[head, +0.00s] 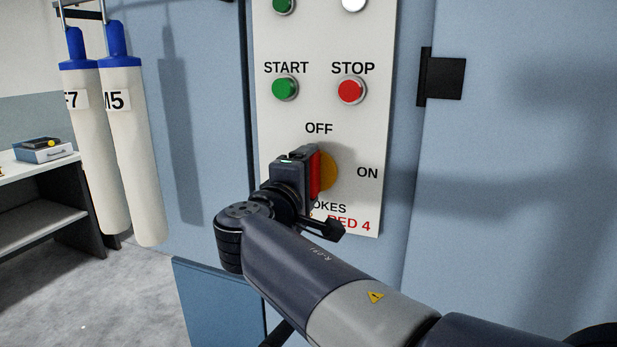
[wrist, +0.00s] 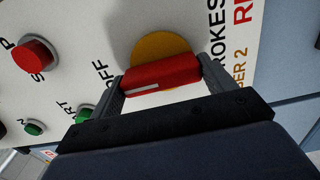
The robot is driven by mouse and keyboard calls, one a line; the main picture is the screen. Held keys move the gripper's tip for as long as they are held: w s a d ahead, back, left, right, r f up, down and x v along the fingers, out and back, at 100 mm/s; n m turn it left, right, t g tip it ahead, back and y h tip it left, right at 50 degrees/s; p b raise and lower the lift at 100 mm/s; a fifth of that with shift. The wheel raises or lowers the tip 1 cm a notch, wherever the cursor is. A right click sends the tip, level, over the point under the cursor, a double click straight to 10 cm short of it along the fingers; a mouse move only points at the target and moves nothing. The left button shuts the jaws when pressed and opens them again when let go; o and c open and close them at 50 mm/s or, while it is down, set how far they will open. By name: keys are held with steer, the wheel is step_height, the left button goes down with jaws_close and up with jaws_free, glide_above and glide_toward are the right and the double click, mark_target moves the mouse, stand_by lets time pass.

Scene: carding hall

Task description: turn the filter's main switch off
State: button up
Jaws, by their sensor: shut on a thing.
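The main switch is a red handle (head: 316,175) on a yellow disc (head: 330,171), set in a white control panel (head: 385,130). OFF is printed above it and ON to its right. The handle stands upright in the head view, in line with OFF. In the wrist view the red handle (wrist: 165,74) has a white stripe on its end towards the OFF label, and the yellow disc (wrist: 160,46) shows behind it. My gripper (head: 306,173) is shut on the handle, with a finger at each end in the wrist view (wrist: 162,88). It hides part of the disc and lower lettering.
A green START button (head: 285,88) and a red STOP button (head: 350,90) sit above the switch. A black hinge (head: 441,77) is to the right. Two white filter bags (head: 128,150) hang left, near a bench (head: 35,163) with a small box.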

steer(key=shift+f, duration=0.1)
steer(key=o, duration=1)
steer(key=b+v, duration=0.1)
steer(key=v, duration=0.9)
steer(key=shift+s, duration=0.4)
steer(key=shift+a, duration=0.15)
steer(key=p+x, duration=0.1)
steer(key=x, duration=1)
steer(key=shift+s, duration=0.1)
